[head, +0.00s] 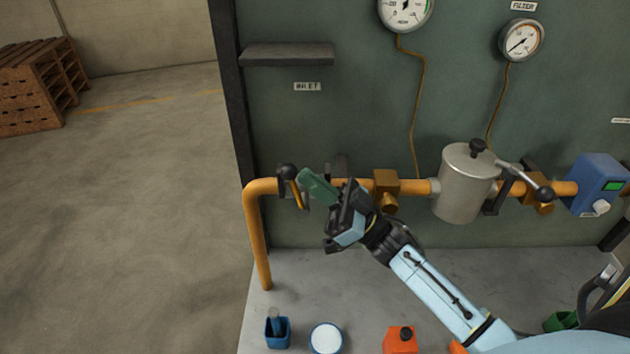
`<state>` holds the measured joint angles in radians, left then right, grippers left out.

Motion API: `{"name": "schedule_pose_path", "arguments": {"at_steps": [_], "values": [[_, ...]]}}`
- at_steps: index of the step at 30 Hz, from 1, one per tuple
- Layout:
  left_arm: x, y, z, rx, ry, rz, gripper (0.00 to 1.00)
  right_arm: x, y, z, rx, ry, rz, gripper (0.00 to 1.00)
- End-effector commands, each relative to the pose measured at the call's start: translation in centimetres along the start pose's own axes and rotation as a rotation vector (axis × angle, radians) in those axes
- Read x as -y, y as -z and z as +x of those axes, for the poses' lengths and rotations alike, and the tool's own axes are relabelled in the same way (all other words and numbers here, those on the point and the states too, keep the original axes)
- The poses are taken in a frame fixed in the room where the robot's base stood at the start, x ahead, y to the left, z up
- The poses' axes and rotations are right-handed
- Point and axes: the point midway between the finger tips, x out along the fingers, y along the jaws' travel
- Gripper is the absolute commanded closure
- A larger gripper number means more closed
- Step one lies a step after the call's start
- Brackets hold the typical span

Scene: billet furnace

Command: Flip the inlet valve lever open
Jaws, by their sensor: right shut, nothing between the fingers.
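The inlet valve lever shows a black ball knob (287,172) at the left end of the orange pipe (262,187), below the INLET label (307,87). The rest of the lever and its valve body are partly hidden by my right gripper, so I cannot tell the lever's exact angle. My right gripper (306,181) comes from the lower right, with green fingers shut and empty. Its tips are just right of the knob in the picture; I cannot tell whether they touch the lever. My left gripper is not in view.
A grey canister (466,184) and another knobbed lever (527,178) stand on the pipe to the right. Gauges hang above, and a dark shelf (287,54) juts out above the label. A blue cup (278,332), a white-topped tin (326,338) and an orange box (400,340) are below.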

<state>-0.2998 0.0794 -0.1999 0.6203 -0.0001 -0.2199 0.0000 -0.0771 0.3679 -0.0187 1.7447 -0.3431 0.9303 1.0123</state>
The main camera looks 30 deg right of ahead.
Motion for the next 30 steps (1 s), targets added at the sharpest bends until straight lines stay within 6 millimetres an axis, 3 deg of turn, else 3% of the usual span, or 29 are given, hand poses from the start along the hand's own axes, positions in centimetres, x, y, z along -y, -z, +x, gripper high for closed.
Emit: {"name": "schedule_pose_path", "arguments": {"at_steps": [8,24,30], "values": [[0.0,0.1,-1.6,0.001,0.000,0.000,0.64,0.0,1.3,1.1,-0.001,0.001,0.000,1.00],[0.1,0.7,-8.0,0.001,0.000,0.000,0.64,-0.1,6.9,6.0,0.000,0.002,-0.001,1.00],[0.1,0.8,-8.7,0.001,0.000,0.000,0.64,-0.1,7.6,6.6,0.000,0.000,0.000,1.00]]}}
